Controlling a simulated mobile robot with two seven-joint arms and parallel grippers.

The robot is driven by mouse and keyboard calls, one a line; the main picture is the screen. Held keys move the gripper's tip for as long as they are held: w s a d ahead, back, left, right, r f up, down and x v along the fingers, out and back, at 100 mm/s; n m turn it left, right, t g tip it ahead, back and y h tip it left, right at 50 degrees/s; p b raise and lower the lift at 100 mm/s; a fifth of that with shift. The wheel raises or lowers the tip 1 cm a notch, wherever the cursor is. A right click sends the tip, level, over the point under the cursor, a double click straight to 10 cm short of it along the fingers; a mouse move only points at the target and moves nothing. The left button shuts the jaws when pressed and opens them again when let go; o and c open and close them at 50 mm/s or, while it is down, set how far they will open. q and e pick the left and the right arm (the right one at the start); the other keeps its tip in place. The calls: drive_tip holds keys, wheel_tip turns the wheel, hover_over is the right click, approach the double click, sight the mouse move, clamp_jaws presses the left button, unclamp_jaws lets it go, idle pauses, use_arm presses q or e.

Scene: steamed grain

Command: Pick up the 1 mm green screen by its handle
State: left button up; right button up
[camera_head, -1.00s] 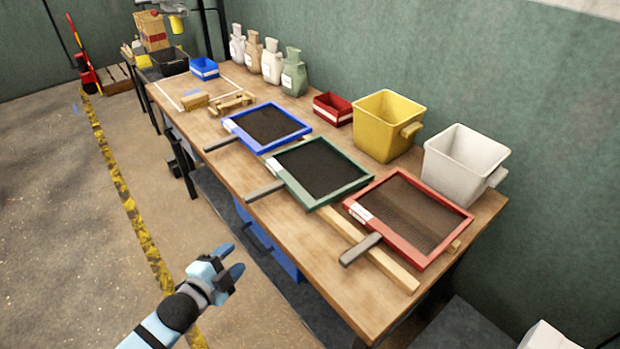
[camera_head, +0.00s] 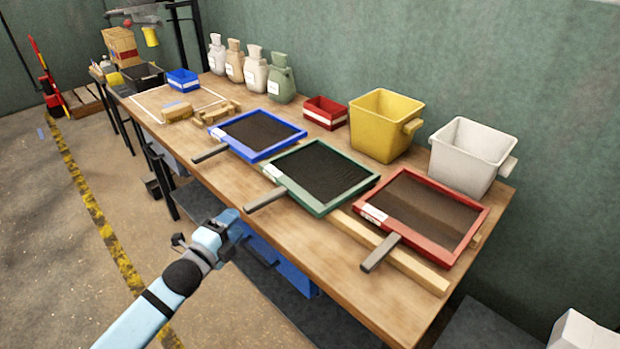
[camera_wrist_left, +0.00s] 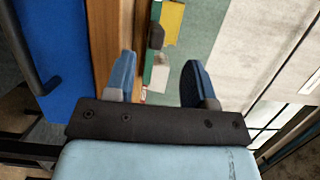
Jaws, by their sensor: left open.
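The green screen (camera_head: 322,172) lies flat on the workbench between the blue-framed screen and the red-framed screen. Its grey handle (camera_head: 265,200) sticks out past the near edge of the bench, toward my left gripper (camera_head: 230,222). My left gripper is open and empty, in front of the bench edge, just below and left of that handle and apart from it. In the left wrist view the two blue fingertips (camera_wrist_left: 160,80) stand apart with nothing between them. My right gripper is not in view.
The blue screen (camera_head: 255,133) and the red screen (camera_head: 425,215) flank the green one; their handles also point outward. A wooden strip (camera_head: 400,258) lies under the screens. Yellow (camera_head: 385,125) and white (camera_head: 468,155) bins stand behind. A blue drawer (camera_head: 285,270) is under the bench.

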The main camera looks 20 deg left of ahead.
sight(254, 202)
use_arm(q)
drive_tip(key=w, duration=0.8)
drive_tip(key=shift+w+d+f+b, duration=0.2)
drive_tip(key=shift+w+b, duration=0.2)
drive_tip(key=shift+c, duration=0.5)
clamp_jaws()
